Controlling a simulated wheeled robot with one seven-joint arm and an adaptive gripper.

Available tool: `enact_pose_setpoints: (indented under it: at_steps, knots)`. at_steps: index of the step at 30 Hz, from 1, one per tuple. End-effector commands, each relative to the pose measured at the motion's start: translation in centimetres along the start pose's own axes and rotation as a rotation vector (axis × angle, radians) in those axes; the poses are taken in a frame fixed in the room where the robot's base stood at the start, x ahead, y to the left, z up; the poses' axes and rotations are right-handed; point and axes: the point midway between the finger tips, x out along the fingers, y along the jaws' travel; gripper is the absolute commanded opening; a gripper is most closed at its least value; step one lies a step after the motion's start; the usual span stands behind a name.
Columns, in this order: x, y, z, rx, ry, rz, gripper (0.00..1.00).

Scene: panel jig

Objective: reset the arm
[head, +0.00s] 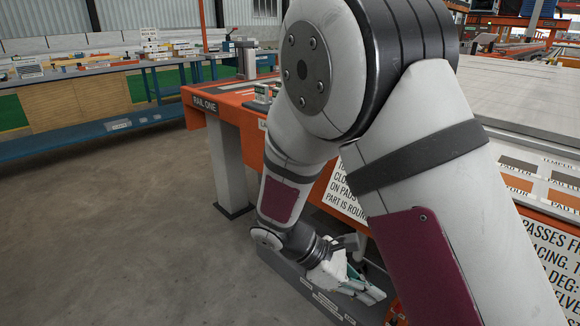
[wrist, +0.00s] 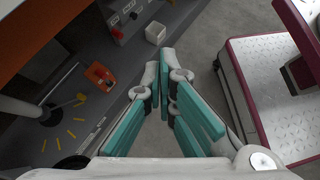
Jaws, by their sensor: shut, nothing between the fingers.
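My arm reaches down across the middle of the head view, beside the orange front of the bench. My gripper (head: 368,290) is low there, beside a grey ledge at the foot of the bench. In the wrist view my gripper (wrist: 166,78) has its teal-padded fingers brought together at the tips, with nothing held between them. The fingers are in the air, with the grey ledge (wrist: 100,75) to the left and bare floor behind the tips.
The orange bench edge (head: 196,115), marked RAIL ONE, runs beside my arm. A small white cup-like box (wrist: 155,33) and an orange-red part (wrist: 100,76) are on the ledge. A blue workbench (head: 60,144) stands at the back left. The concrete floor (head: 120,220) at left is clear.

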Motion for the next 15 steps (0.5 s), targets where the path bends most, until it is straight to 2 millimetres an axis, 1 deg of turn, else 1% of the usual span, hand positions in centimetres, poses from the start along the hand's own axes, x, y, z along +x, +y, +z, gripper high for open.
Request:
enact_pose_setpoints:
  at_steps: [1, 6, 11, 15]
  knots:
    - [-0.5, -0.5, 1.9, 0.067, 0.039, -0.028, 0.00]
    - [-1.6, -2.9, 7.1, 0.268, 0.147, -0.127, 0.00]
    - [-2.3, -5.7, 11.3, 0.453, 0.247, -0.218, 0.00]
    - [-2.7, -8.6, 14.3, 0.612, 0.333, -0.299, 0.00]
